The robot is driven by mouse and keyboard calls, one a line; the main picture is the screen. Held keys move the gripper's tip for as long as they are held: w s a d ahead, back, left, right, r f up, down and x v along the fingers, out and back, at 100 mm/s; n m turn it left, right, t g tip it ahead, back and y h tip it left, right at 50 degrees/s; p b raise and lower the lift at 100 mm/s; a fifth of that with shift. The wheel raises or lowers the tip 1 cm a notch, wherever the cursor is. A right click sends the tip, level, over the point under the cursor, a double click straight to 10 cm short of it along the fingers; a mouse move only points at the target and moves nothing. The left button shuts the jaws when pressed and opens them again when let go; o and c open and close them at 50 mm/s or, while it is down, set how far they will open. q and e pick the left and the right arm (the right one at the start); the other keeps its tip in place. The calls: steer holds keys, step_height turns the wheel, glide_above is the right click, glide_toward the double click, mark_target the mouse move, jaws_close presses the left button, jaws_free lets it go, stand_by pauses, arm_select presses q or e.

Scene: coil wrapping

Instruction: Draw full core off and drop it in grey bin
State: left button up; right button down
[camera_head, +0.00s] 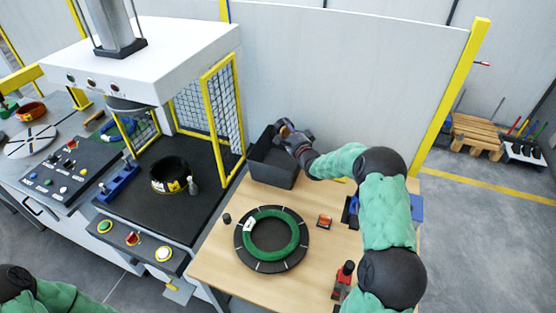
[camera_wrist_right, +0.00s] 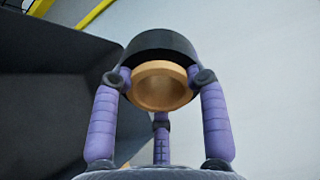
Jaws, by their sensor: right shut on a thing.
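My right gripper (camera_head: 287,132) is above the dark grey bin (camera_head: 272,179) at the back of the wooden table. In the right wrist view its purple fingers (camera_wrist_right: 162,85) are closed around a core (camera_wrist_right: 162,86), a short tan tube with a black outer band. The bin wall (camera_wrist_right: 60,85) shows to the left of the core there. My left gripper is out of view; only part of my left arm shows at the lower left.
A green-wrapped coil (camera_head: 300,236) lies on a round dark turntable (camera_head: 272,268) in front of the bin. A small red-topped block (camera_head: 324,221) and a red tool (camera_head: 344,279) are on the table. The press machine (camera_head: 150,60) stands left, with a black ring (camera_head: 168,186) on its bed.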

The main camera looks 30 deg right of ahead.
step_height(320, 180, down, 4)
steer(key=shift+r+b, duration=0.1)
steer(key=shift+b, duration=0.5)
steer(key=c, duration=0.6)
jaws_free()
steer(key=s, duration=1.2)
steer(key=shift+a, duration=0.35)
